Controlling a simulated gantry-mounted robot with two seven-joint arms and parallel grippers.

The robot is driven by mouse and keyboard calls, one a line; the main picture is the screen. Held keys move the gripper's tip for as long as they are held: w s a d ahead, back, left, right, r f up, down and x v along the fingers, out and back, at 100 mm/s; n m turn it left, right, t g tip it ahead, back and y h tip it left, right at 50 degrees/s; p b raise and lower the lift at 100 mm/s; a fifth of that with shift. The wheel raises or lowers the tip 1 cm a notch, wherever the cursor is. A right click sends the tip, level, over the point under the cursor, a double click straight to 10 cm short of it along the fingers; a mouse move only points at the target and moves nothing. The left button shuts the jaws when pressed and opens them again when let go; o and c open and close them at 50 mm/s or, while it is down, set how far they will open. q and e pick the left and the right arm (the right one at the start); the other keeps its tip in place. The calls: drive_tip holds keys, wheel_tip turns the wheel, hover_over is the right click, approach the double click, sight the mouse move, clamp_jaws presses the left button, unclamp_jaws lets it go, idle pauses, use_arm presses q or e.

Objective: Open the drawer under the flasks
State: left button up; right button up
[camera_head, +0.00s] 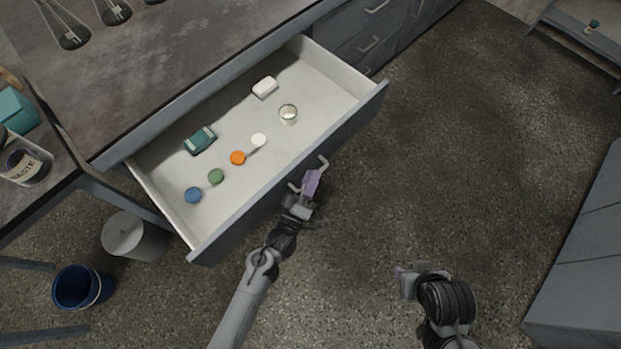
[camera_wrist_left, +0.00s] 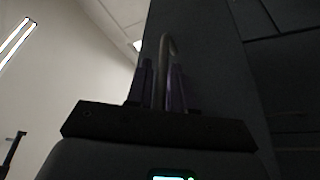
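The drawer (camera_head: 345,128) under the flasks is pulled well out of the bench, and its inside is in view. Several flasks (camera_head: 115,12) stand on the bench top at the upper left. My left gripper (camera_head: 312,182) is at the bar handle (camera_head: 323,162) on the drawer front. In the left wrist view, the handle (camera_wrist_left: 163,75) stands between the two fingers, which look closed against it. My right gripper (camera_head: 405,268) is low over the floor, away from the drawer. Its fingers are too small to judge.
The drawer holds a teal box (camera_head: 200,139), a white block (camera_head: 264,87), a glass jar (camera_head: 288,113) and several round lids. A blue bin (camera_head: 82,287) and a grey bin (camera_head: 133,237) stand at lower left. The floor right of the drawer is clear up to a grey cabinet (camera_head: 585,250).

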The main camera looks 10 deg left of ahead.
use_arm(q)
drive_tip(key=p+v, duration=0.2)
drive_tip(key=v, duration=0.9)
drive_tip(key=shift+p, duration=0.3)
drive_tip(key=shift+w, duration=0.15)
